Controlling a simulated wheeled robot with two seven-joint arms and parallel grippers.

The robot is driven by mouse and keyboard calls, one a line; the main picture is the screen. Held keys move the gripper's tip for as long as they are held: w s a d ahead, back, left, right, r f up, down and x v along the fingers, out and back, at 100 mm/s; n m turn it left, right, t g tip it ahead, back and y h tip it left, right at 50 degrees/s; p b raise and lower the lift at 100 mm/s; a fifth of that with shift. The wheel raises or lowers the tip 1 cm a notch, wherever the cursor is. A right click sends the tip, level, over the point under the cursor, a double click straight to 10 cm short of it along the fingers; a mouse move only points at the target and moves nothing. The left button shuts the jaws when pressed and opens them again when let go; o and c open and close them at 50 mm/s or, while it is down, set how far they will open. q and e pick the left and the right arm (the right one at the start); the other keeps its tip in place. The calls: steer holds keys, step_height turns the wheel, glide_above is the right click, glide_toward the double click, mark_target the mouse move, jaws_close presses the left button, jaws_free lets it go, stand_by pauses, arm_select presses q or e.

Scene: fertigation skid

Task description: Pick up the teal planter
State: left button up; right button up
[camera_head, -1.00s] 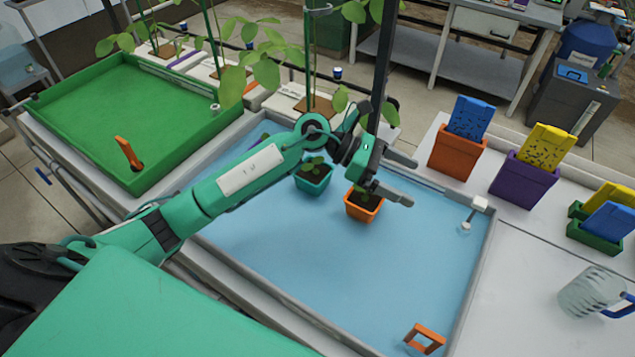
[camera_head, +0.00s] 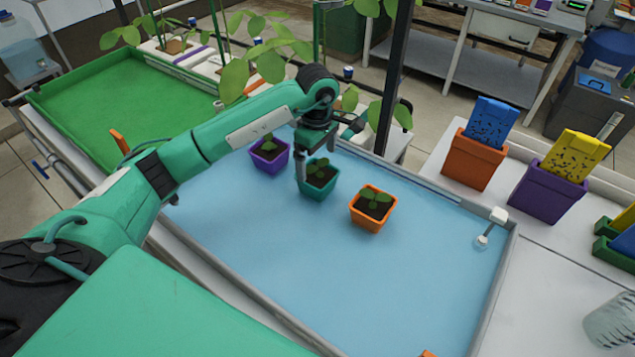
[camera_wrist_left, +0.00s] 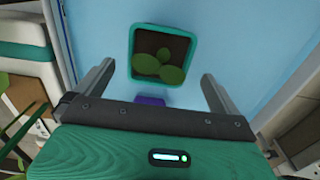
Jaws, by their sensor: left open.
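The teal planter (camera_head: 318,193), a small square pot with dark soil and a green seedling, stands upright in the blue tray (camera_head: 260,270). It also shows in the left wrist view (camera_wrist_left: 190,84), ahead of and between the finger lines. My left gripper (camera_head: 312,172) is over the planter's far left side, pointing down, and open. One finger shows at the planter's left side in the head view; whether it touches cannot be told. In the left wrist view both fingers of the gripper (camera_wrist_left: 152,84) are wide apart with nothing held. My right gripper is not in view.
A purple planter (camera_head: 268,162) stands close at the left and an orange planter (camera_head: 366,219) close at the right. A white fitting (camera_head: 492,226) sits at the tray's right side. Leafy plants and a dark post (camera_head: 394,75) stand behind. The tray's front is mostly clear.

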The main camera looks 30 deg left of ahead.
mark_target(317, 177)
arm_select(q)
step_height(317, 177, down, 3)
steer(key=shift+f, duration=0.15)
step_height(317, 177, down, 4)
steer(key=shift+f+p, duration=0.1)
steer(key=shift+p, duration=0.8)
steer(key=shift+f, duration=0.35)
steer(key=shift+c, duration=0.4)
steer(key=shift+w, duration=0.1)
steer(key=c, duration=1)
steer(key=shift+o, duration=0.2)
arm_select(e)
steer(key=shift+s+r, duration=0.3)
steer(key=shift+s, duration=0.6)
arm_select(q)
steer(key=shift+r, duration=0.1)
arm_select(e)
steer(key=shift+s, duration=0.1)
